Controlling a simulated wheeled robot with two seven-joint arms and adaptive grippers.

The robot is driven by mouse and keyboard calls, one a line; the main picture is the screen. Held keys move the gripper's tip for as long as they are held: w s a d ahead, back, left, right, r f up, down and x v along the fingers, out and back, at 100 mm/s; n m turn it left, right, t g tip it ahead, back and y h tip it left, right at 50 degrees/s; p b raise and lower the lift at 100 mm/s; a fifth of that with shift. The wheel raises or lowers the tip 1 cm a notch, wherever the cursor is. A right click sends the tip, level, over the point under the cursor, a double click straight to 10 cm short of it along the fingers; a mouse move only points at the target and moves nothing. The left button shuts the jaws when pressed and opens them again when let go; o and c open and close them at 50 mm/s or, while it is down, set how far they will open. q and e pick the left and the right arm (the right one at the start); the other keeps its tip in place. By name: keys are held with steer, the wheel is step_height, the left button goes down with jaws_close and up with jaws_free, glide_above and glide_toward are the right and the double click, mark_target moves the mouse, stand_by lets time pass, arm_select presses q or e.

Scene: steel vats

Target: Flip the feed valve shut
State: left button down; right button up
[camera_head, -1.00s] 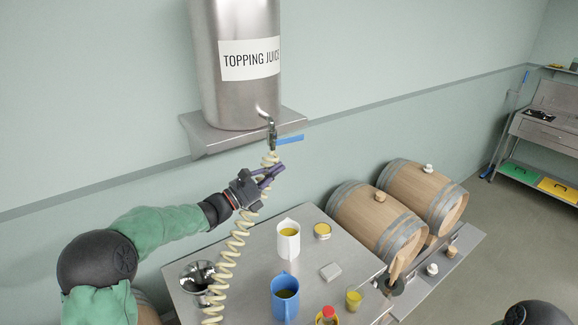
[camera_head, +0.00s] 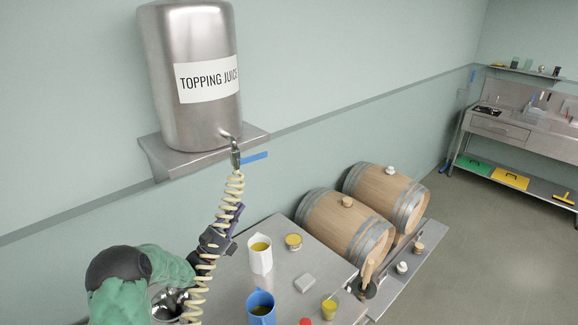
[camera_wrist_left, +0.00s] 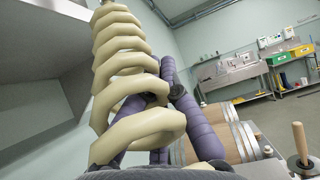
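The feed valve (camera_head: 235,152) is at the outlet of the steel vat (camera_head: 192,115) labelled TOPPING JUICE. Its blue lever (camera_head: 254,157) sticks out sideways to the right, roughly level. A cream coiled hose (camera_head: 234,186) hangs from the valve. My left gripper (camera_head: 234,216) is below the valve, apart from the lever, partly behind the hose. In the left wrist view the hose (camera_wrist_left: 125,62) fills the near left and hides part of the purple fingers (camera_wrist_left: 166,98). Whether they grip anything is unclear. The lever is not seen there. My right gripper is out of view.
The vat stands on a steel wall shelf (camera_head: 160,164). Below, the steel table (camera_head: 232,281) holds a white jug (camera_head: 260,255), a blue jug (camera_head: 261,308), a yellow-topped jar (camera_head: 293,241), a grey block (camera_head: 304,283) and a funnel (camera_head: 166,304). Barrels (camera_head: 340,228) lie to the right.

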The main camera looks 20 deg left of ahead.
mark_target(252, 157)
arm_select(q)
steer(key=r+p+x, duration=0.1)
steer(key=x, duration=0.5)
steer(key=s+a+r+p+x, duration=0.1)
steer(key=p+x, duration=0.1)
steer(key=x, duration=0.4)
steer(key=shift+r+t, duration=0.3)
steer(key=shift+r, duration=0.05)
steer(key=shift+s+d, duration=0.1)
steer(key=shift+d, duration=0.05)
steer(key=shift+r, duration=0.75)
steer(key=shift+f, duration=0.1)
